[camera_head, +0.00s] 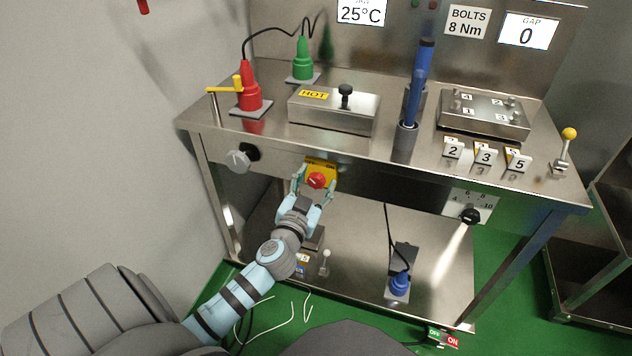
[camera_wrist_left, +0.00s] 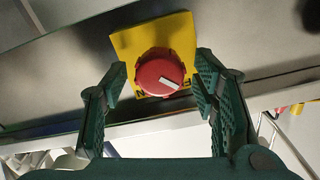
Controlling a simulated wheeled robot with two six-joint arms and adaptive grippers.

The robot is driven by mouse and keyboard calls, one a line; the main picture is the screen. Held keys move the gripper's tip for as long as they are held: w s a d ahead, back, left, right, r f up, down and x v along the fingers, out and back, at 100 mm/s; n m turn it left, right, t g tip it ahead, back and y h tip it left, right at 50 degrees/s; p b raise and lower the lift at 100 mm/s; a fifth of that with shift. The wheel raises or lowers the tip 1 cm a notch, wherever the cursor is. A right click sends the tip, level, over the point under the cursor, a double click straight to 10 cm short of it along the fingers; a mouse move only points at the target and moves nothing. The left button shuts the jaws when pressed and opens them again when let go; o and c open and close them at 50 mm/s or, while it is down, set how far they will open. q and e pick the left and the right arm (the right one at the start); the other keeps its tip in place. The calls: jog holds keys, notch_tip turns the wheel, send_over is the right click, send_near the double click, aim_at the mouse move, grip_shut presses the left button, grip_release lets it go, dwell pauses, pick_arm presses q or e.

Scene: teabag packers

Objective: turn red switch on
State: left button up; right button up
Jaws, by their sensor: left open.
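The red switch (camera_head: 317,180) is a round red knob with a white mark on a yellow plate (camera_head: 322,165), set in the front face of the steel table. In the left wrist view the red switch (camera_wrist_left: 161,74) is in the middle, on its yellow plate (camera_wrist_left: 130,43), with its white mark slanting to the lower right. My left gripper (camera_head: 314,184) is open, with one finger on each side of the switch; in the wrist view the left gripper (camera_wrist_left: 160,88) shows gaps between fingers and knob. My right gripper is not in view.
A grey knob (camera_head: 238,160) is left of the switch on the same front face, and a black dial (camera_head: 469,215) is to the right. The table top holds a red plug (camera_head: 249,92), a green plug (camera_head: 302,62) and a box marked HOT (camera_head: 333,110). A lower shelf (camera_head: 365,240) lies beneath.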

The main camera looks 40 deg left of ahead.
pick_arm(q)
jog(key=shift+w, duration=0.1)
jog(key=c, duration=1.2)
